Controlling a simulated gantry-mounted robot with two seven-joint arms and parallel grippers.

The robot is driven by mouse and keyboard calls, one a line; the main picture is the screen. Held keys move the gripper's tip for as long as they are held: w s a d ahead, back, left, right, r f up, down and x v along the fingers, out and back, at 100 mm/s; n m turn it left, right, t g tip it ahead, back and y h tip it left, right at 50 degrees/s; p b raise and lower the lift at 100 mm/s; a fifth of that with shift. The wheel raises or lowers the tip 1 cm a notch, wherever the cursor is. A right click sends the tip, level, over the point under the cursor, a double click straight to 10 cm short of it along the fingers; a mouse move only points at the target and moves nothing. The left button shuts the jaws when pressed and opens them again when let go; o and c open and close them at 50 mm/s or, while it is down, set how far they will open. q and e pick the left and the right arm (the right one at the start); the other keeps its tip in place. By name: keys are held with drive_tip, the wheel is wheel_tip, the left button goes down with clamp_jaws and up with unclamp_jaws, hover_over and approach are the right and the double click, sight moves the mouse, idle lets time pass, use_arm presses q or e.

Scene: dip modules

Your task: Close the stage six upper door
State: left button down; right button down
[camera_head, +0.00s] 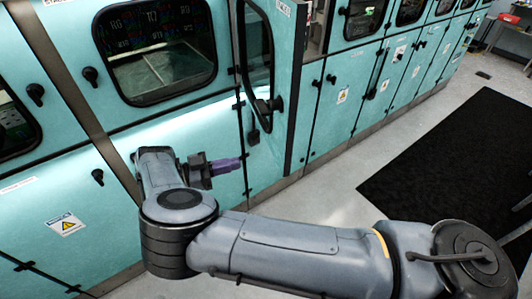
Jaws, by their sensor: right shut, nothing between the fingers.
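The upper door (287,60) standing open from the teal machine shows right of top centre. It has a narrow window, a dark handle (265,105) and a label at its top that is too small to read surely. My right gripper (238,164) is shut and empty, with purple fingers pointing right. In the picture it is below and left of the door handle, in front of the lower panels. I see no clear contact with the door. My left gripper is not in view.
A closed upper door with a large window (155,55) is left of the open door. More teal cabinets (345,75) run to the upper right. A black mat (450,150) lies on the grey floor, which is clear between mat and cabinets.

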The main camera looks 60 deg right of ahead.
drive_tip(key=p, duration=0.6)
approach(278, 153)
drive_tip(key=x, duration=0.4)
drive_tip(key=shift+s+r, duration=0.35)
drive_tip(key=shift+r, duration=0.05)
drive_tip(key=shift+f+p+x, duration=0.25)
drive_tip(key=shift+p+x, duration=0.25)
drive_tip(key=shift+x, duration=0.55)
drive_tip(key=shift+d, duration=0.15)
drive_tip(key=shift+f, duration=0.1)
